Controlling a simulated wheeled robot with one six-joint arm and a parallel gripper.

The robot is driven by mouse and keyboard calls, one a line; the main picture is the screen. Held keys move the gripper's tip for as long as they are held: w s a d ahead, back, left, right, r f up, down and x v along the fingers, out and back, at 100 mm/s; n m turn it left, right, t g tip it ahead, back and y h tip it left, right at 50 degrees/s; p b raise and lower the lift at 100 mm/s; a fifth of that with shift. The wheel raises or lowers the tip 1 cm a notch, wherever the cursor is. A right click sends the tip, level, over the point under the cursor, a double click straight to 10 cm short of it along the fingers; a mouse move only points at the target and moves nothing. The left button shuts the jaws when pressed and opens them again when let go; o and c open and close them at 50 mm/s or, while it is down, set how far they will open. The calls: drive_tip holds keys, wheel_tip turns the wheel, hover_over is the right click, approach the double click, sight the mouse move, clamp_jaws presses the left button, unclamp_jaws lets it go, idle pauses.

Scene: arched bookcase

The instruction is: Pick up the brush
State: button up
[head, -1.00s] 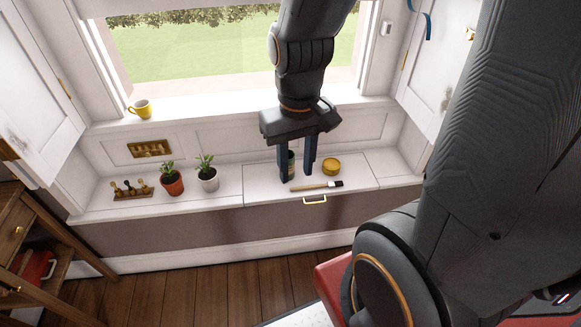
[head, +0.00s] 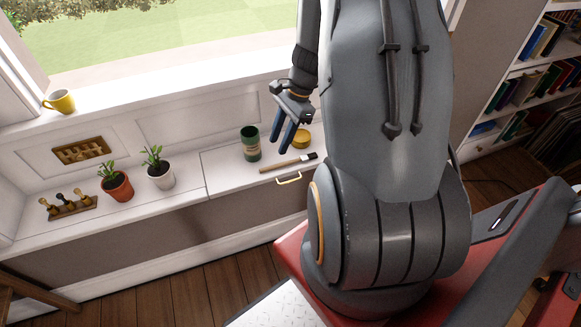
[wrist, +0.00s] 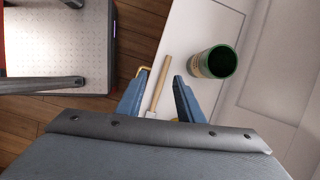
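The brush (head: 285,163) lies on the white window bench near its front edge. It has a light wooden handle and dark bristles toward the right. My gripper (head: 280,146) is open above the bench, just behind the brush in the head view. In the wrist view the brush's wooden handle (wrist: 160,84) shows between the two blue fingers of my gripper (wrist: 161,76), with space on both sides. The bristle end is mostly hidden behind the gripper body there. The fingers appear empty.
A green can (head: 250,143) stands left of the gripper, close to one finger in the wrist view (wrist: 217,62). A yellow tin (head: 301,139) sits behind the brush's bristle end. Potted plants (head: 117,187) stand further left. A gold drawer handle (head: 289,178) is below the brush.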

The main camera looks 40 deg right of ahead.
sight(275, 165)
drive_tip(key=d+f+m, duration=0.1)
drive_tip(key=d+f, duration=0.1)
drive_tip(key=f, duration=0.1)
drive_tip(key=shift+w+d+m, duration=0.1)
drive_tip(key=shift+w+m, duration=0.1)
drive_tip(key=shift+m, duration=0.2)
drive_tip(key=shift+f+b, duration=0.3)
drive_tip(key=shift+f, duration=0.1)
drive_tip(key=shift+w+b+x, duration=0.15)
drive_tip(key=shift+x, duration=1.65)
drive_tip(key=shift+w+b+x, duration=0.15)
drive_tip(key=shift+x, duration=1.65)
drive_tip(key=shift+r, duration=0.1)
drive_tip(key=shift+c, duration=0.6)
clamp_jaws()
